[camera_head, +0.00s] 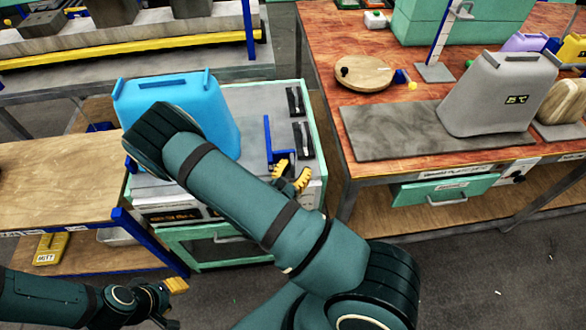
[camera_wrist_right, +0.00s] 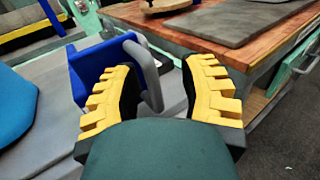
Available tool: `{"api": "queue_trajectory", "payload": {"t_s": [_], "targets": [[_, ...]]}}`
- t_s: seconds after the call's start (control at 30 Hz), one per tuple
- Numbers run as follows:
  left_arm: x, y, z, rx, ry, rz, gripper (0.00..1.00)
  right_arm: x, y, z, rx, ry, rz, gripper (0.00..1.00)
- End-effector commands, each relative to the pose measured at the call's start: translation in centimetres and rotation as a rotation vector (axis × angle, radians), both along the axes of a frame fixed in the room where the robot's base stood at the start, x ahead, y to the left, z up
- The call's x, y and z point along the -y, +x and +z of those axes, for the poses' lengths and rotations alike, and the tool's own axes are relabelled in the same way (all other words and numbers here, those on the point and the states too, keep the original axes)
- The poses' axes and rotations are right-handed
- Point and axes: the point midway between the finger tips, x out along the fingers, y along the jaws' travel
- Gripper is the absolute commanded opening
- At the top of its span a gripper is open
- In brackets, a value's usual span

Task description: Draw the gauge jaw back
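A blue upright piece with a foot, which looks like the gauge jaw (camera_head: 268,138), stands on the grey top of the green-framed press bench. In the right wrist view the blue jaw (camera_wrist_right: 92,66) has a grey looped handle (camera_wrist_right: 147,76) on its near side. My right gripper (camera_head: 291,174) is at the bench's front right, just in front of the jaw. Its yellow fingers (camera_wrist_right: 163,70) are open, with the handle in the gap, closer to the left finger; contact cannot be told. My left gripper (camera_head: 170,302) is low at bottom left, away from the bench; its opening is unclear.
A light-blue bulky container (camera_head: 185,100) stands on the bench left of the jaw, partly behind my right arm. Black handles (camera_head: 302,140) line the bench's right edge. A wooden table (camera_head: 330,60) at right carries a grey mat (camera_head: 385,135) and a grey container (camera_head: 497,95).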

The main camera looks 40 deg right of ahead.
Motion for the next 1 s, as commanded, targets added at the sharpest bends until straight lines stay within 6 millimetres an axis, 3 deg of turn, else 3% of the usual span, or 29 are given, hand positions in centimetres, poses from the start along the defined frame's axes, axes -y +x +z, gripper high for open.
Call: {"api": "queue_trajectory", "payload": {"t_s": [0.37, 0.8, 1.0], "targets": [[0.0, 0.0, 0.0, 0.0, 0.0, 0.0, 0.41, -0.9, -0.1, 0.0, 0.002, 0.002, 0.006, 0.41], [0.0, 0.0, 0.0, 0.0, 0.0, 0.0, 0.41, -8.3, -3.6, 0.0, 0.001, 0.002, 0.007, 0.41], [0.0, 0.0, 0.0, 0.0, 0.0, 0.0, 0.41, -10.4, -4.7, 0.0, 0.002, 0.001, 0.003, 0.41]]}}
